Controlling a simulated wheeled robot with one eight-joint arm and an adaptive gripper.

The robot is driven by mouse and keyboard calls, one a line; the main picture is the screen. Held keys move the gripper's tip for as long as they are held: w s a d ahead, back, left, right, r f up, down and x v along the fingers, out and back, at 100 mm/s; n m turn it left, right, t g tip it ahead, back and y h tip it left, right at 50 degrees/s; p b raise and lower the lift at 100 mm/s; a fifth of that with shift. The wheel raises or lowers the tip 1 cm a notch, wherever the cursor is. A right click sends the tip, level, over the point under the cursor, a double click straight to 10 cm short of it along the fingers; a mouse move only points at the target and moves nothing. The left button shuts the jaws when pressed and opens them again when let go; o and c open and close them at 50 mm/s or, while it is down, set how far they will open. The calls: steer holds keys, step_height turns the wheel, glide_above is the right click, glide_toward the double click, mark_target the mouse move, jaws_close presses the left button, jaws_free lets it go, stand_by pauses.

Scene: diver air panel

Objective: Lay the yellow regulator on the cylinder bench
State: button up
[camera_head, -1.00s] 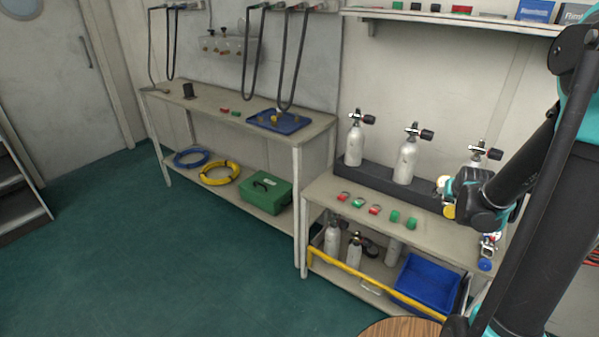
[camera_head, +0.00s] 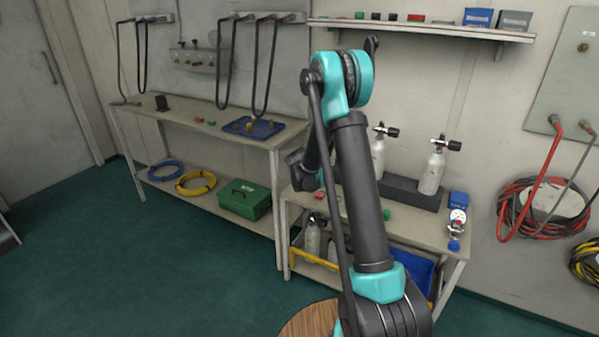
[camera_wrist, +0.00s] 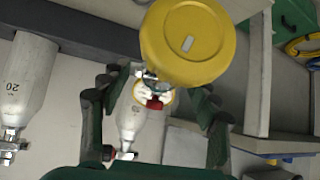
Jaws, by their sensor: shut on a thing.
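The yellow regulator shows in the wrist view as a round yellow disc (camera_wrist: 188,42) at the top centre, in front of my gripper (camera_wrist: 160,88). My gripper is shut on it, with a finger on each side; the contact is partly hidden behind the disc. In the head view my arm covers the regulator and the fingertips; only a dark part of my wrist shows, left of the arm, near the left end of the cylinder bench (camera_head: 418,226). The bench's right part is visible and its middle is hidden by my arm.
Cylinders (camera_head: 432,174) stand in a dark holder along the bench's back. A blue box (camera_head: 458,200) and a gauge (camera_head: 457,216) are at its right end. A longer bench with a blue tray (camera_head: 253,128) stands left. A green case (camera_head: 244,199) is on its lower shelf.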

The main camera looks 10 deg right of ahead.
steer(key=shift+w+a+f+m+h, duration=0.45)
steer(key=shift+w+f, duration=0.75)
steer(key=shift+w, duration=0.3)
steer(key=shift+w+a+f+m+h, duration=0.45)
steer(key=shift+w+f, duration=0.7)
steer(key=shift+w, duration=0.4)
steer(key=shift+w+a+f+m+h, duration=0.45)
steer(key=shift+w+f, duration=0.75)
steer(key=shift+w, duration=0.3)
steer(key=shift+f, duration=2.05)
steer(key=o, duration=1.8)
steer(key=shift+o, duration=0.2)
steer(key=v, duration=1.2)
steer(key=shift+w+r, duration=0.15)
steer(key=shift+w, duration=0.05)
